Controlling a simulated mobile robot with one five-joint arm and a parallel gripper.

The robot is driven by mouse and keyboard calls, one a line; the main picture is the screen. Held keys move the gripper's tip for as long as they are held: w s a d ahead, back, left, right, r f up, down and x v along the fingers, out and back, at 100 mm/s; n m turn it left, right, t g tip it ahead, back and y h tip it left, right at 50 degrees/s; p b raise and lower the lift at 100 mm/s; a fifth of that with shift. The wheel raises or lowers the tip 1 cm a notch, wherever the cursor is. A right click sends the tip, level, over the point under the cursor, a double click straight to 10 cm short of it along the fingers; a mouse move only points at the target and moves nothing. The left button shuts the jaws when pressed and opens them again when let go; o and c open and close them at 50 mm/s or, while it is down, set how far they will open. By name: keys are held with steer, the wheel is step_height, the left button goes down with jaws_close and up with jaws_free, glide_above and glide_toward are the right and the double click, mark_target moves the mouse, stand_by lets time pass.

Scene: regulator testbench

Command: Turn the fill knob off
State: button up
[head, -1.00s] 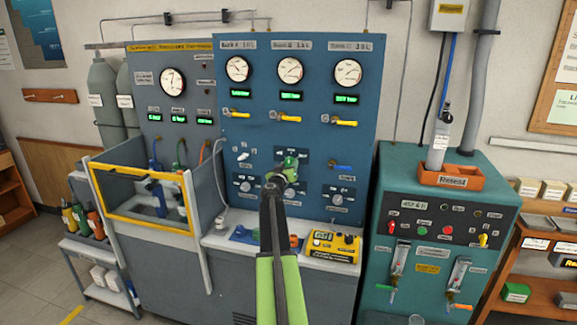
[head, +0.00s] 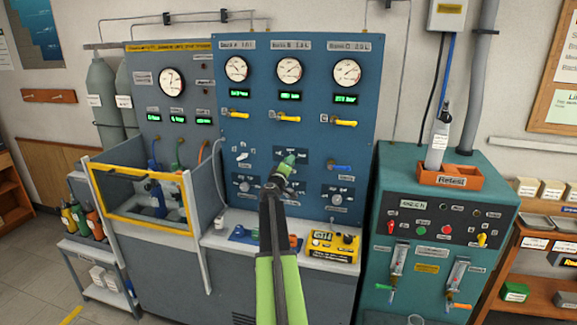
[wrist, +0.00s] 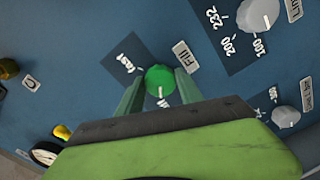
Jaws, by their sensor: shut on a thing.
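The fill knob (wrist: 160,79) is round and green and sits on a dark plate of the blue panel, beside a "Fill" label (wrist: 186,56) in the wrist view. My gripper (wrist: 160,88) is shut on the knob, with one green finger on each side of it. In the head view my gripper (head: 286,165) reaches the middle of the panel and largely hides the knob. A scale mark reading "fast" shows at the upper left of the knob.
Other grey knobs (wrist: 258,14) sit nearby on the panel. Yellow-handled valves (head: 291,120) and gauges (head: 289,70) are above. A yellow instrument box (head: 333,244) stands on the ledge below. A teal bench (head: 430,230) stands to the right.

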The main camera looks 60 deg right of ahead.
steer(key=shift+w+a+n, duration=0.1)
steer(key=shift+a+n, duration=0.05)
steer(key=shift+n, duration=0.55)
steer(key=o, duration=1.2)
steer(key=shift+o, duration=1)
steer(key=v, duration=1.7)
steer(key=shift+s, duration=0.25)
steer(key=shift+w+a, duration=0.1)
